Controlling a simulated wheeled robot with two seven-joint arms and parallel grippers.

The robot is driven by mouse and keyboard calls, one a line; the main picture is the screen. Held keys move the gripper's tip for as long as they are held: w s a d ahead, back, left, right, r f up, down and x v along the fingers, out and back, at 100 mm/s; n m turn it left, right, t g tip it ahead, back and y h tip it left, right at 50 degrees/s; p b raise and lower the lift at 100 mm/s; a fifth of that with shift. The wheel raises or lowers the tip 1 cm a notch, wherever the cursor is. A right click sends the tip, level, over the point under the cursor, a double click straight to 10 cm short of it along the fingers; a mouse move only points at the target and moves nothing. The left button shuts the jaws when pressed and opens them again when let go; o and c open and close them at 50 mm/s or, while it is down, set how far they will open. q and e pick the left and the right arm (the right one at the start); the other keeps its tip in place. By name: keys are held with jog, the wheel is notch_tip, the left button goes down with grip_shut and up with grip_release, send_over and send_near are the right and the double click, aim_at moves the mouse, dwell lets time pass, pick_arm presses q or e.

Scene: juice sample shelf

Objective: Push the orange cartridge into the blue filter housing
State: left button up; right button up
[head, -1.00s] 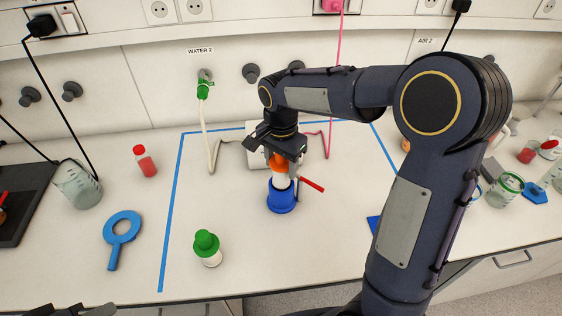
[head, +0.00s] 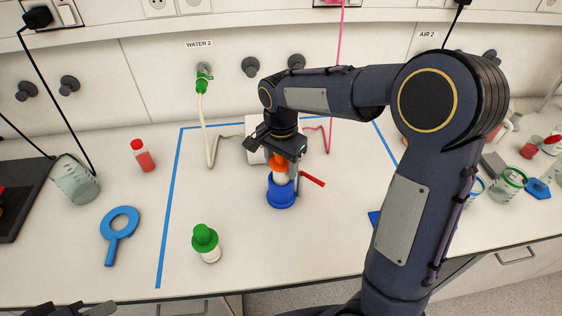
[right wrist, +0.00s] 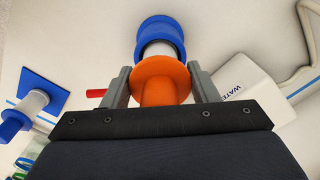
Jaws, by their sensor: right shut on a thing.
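The orange cartridge (head: 278,162) has an orange top and a white body. It stands upright with its lower part inside the blue filter housing (head: 281,194), and a short white band shows between them. My right gripper (head: 281,154) is shut on the orange cartridge from above. In the right wrist view the orange cartridge (right wrist: 163,80) sits between my fingers, with the blue housing (right wrist: 161,33) beyond it. How deep the cartridge sits inside is hidden. Only dark parts of my left gripper (head: 75,310) show at the bottom left edge, too little to tell its jaws.
A red handle (head: 313,180) sticks out right of the housing. A green-capped cartridge (head: 206,243) stands front left. A blue ring tool (head: 118,235), a red-capped bottle (head: 143,156) and a beaker (head: 75,182) are further left. A white box (head: 256,150) is behind. Blue tape bounds the area.

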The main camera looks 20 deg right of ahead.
jog(key=shift+s+f+b, duration=0.1)
jog(key=shift+f+b, duration=0.85)
jog(key=shift+f, duration=0.5)
dwell(0.5)
jog(key=shift+r, duration=0.1)
jog(key=shift+r+p, duration=2.35)
jog(key=shift+r, duration=0.4)
jog(key=shift+f+b, duration=1.9)
jog(key=shift+f, duration=0.95)
jog(key=shift+r, duration=0.1)
